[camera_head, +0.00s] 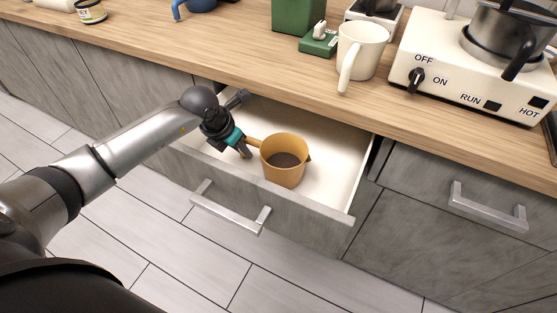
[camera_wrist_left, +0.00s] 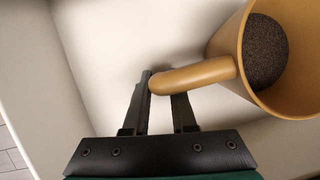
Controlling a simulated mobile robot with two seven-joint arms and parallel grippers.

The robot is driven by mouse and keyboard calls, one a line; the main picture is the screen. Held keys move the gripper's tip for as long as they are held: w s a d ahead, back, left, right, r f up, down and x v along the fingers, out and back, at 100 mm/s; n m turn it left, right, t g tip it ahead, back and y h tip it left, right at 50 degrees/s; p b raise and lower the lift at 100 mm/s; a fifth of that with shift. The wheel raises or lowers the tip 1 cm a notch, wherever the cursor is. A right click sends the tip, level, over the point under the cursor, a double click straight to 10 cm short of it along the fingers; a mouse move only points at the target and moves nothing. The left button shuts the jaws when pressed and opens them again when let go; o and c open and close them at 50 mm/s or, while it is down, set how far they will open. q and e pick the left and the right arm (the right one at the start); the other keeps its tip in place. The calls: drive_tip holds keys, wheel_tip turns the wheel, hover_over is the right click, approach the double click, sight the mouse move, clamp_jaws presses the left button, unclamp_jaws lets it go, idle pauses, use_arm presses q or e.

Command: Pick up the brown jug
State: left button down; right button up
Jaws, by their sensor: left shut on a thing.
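The brown jug (camera_head: 284,168) is inside the open drawer, its handle pointing left toward my left gripper. Dark grainy contents show inside it. My left gripper (camera_head: 246,149) is at the jug's handle. In the left wrist view, the jug (camera_wrist_left: 242,75) is at the upper right, and its handle end lies between the two fingers of my left gripper (camera_wrist_left: 163,95). The gripper is shut on the handle. I cannot tell whether the jug touches the drawer floor. My right gripper is not in view.
The open drawer (camera_head: 345,165) has walls around the jug. Above it, the wooden counter (camera_head: 220,50) holds a white mug (camera_head: 361,50), a green box (camera_head: 298,15) and a white stove (camera_head: 470,70) with a pot (camera_head: 505,35). The counter edge overhangs the drawer's back.

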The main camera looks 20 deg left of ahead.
use_arm(q)
drive_tip(key=shift+f, duration=0.2)
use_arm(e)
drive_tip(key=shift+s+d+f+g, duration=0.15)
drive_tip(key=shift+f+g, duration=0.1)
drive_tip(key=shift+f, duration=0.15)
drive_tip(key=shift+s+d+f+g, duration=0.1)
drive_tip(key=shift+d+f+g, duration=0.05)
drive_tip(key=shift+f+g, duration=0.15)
use_arm(q)
drive_tip(key=shift+r+p, duration=0.5)
drive_tip(key=shift+r, duration=0.9)
drive_tip(key=shift+r+p, duration=0.95)
drive_tip(key=shift+r, duration=2.55)
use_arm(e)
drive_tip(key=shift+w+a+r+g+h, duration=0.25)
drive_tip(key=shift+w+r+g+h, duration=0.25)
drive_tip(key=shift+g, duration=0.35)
use_arm(q)
drive_tip(key=shift+r, duration=0.1)
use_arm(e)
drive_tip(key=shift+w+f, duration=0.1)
